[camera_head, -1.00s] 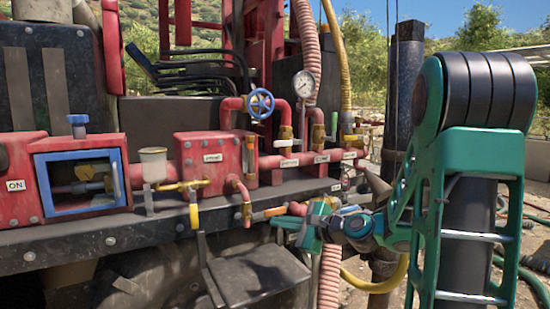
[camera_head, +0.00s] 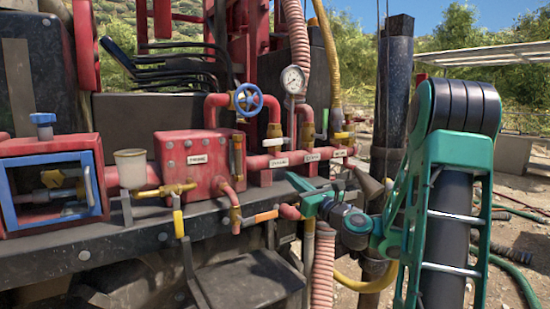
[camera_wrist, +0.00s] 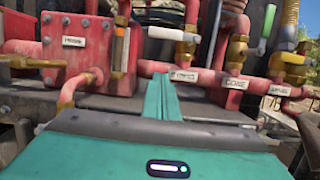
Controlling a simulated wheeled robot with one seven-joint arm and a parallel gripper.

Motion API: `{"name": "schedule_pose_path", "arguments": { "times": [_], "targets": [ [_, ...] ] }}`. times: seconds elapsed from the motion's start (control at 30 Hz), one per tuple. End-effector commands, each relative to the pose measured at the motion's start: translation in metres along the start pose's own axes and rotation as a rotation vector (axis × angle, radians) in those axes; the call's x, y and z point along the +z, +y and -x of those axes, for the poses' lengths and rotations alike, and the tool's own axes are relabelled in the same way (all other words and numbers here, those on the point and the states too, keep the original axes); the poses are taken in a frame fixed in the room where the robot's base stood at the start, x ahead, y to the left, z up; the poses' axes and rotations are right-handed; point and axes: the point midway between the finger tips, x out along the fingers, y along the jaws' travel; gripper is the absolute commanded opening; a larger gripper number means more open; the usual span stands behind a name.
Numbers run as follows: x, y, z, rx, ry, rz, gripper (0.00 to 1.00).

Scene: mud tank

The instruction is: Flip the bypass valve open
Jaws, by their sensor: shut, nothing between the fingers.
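My gripper (camera_head: 291,179) is shut and empty, its green fingers together in front of the red pipework. In the wrist view the closed fingers (camera_wrist: 160,95) point at the pipe beside a white label (camera_wrist: 184,75), whose lettering is too blurred to read surely. A brass valve with a white lever (camera_head: 272,142) stands above that label; the lever also shows in the wrist view (camera_wrist: 172,33), apart from the fingers. A valve with a yellow lever (camera_head: 341,135) is further right. An orange-handled valve (camera_head: 266,216) sits below left of the gripper. I cannot tell which is the bypass valve.
A blue handwheel (camera_head: 247,100) and a pressure gauge (camera_head: 293,80) stand above the pipes. A red box (camera_head: 190,150) and a yellow-handled valve (camera_head: 178,218) are to the left. A pink ribbed hose (camera_head: 323,270) hangs below the gripper. Open ground lies at right.

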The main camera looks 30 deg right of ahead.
Motion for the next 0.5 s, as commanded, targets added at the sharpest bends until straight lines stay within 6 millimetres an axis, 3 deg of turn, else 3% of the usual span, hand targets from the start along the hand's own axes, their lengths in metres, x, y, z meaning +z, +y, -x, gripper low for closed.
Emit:
{"name": "schedule_pose_path", "arguments": {
  "times": [0.5],
  "targets": [
    [-0.001,0.003,-0.020,0.005,0.001,0.001,0.00]
  ]
}}
